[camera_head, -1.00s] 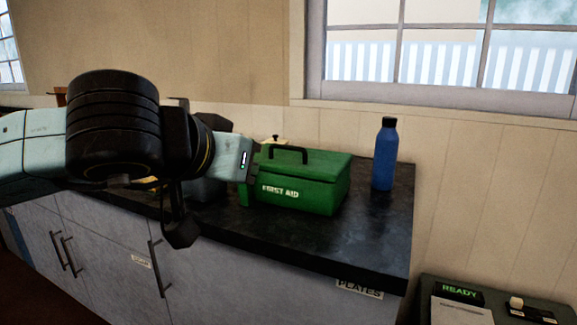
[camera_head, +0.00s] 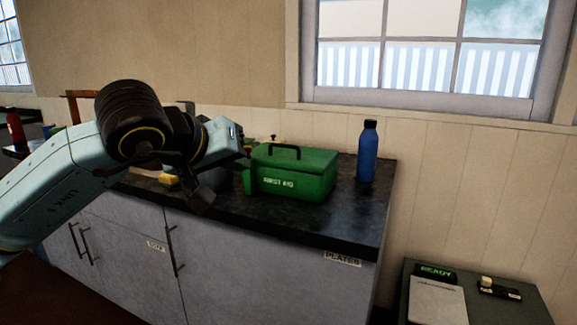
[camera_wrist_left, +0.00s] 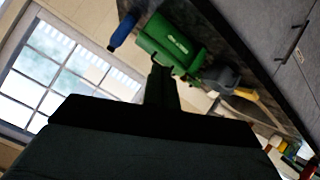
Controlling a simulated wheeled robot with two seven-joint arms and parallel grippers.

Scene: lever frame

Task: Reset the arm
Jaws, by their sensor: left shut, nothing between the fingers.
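My left arm comes in from the left in the head view, bent over the dark worktop (camera_head: 340,222). My left gripper (camera_head: 246,170) is shut and empty, in front of the left end of the green first aid box (camera_head: 305,172). I cannot tell whether it touches the box. In the left wrist view the dark shut fingers (camera_wrist_left: 161,88) point toward the green box (camera_wrist_left: 166,40), upside down in that picture. My right gripper is not in view.
A blue bottle (camera_head: 367,155) stands right of the box. A yellow item (camera_head: 169,180) lies behind my arm. At lower right, a low stand (camera_head: 535,310) carries a lit READY display (camera_head: 437,272), a pale sheet and a small black device (camera_head: 499,290). Cabinets front the worktop.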

